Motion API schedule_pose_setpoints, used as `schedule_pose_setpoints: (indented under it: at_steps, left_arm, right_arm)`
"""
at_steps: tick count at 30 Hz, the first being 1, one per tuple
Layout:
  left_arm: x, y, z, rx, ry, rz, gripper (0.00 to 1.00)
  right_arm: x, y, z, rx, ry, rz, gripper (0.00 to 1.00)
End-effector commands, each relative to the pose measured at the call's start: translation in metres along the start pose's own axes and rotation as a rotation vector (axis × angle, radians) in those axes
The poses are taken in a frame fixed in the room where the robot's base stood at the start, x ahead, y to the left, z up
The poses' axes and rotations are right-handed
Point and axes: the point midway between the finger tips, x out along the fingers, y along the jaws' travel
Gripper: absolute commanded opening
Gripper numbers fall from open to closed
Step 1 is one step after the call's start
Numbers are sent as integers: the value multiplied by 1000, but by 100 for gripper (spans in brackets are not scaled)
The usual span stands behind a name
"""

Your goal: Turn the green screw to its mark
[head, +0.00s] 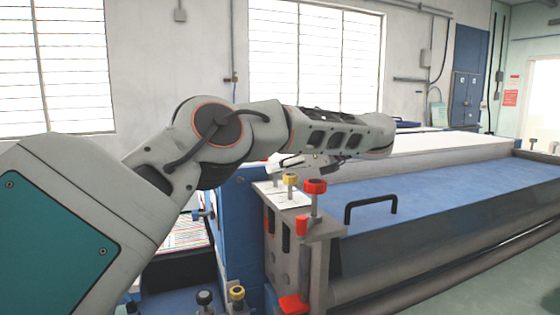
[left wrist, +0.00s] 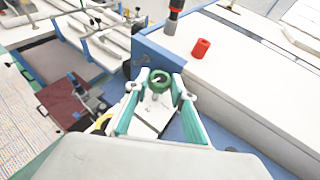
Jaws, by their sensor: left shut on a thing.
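The green screw (left wrist: 159,77) has a round green knob head and shows in the left wrist view between my fingertips. My left gripper (left wrist: 161,90) is shut on it, with one finger on each side of the knob. In the head view, my left gripper (head: 300,164) is partly hidden behind my own arm, over the corner of the blue machine. The green screw is hidden there. I cannot make out the mark in either view. My right gripper is in neither view.
A yellow knob (head: 290,179) and a red knob (head: 315,187) stand on the metal bracket (head: 338,225) close to my left gripper. A black handle (head: 371,206) rises from the blue cover (head: 430,200) to the right. Another red knob (head: 293,304) sits lower on the bracket.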

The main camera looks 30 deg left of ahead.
Motion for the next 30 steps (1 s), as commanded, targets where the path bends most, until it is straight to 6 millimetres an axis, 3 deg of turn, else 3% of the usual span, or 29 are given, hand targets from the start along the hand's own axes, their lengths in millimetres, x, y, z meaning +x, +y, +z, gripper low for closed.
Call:
schedule_pose_setpoints:
  at_steps: [17,18,20,30]
  left_arm:
    - [0,0,-1,-6,-1,20,3]
    - [0,0,-1,-6,-1,20,29]
    - [0,0,-1,-6,-1,20,41]
    - [-1,0,0,-7,-1,20,41]
  right_arm:
    - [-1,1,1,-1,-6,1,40]
    - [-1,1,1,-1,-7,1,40]
    - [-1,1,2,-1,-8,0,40]
    - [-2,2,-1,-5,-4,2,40]
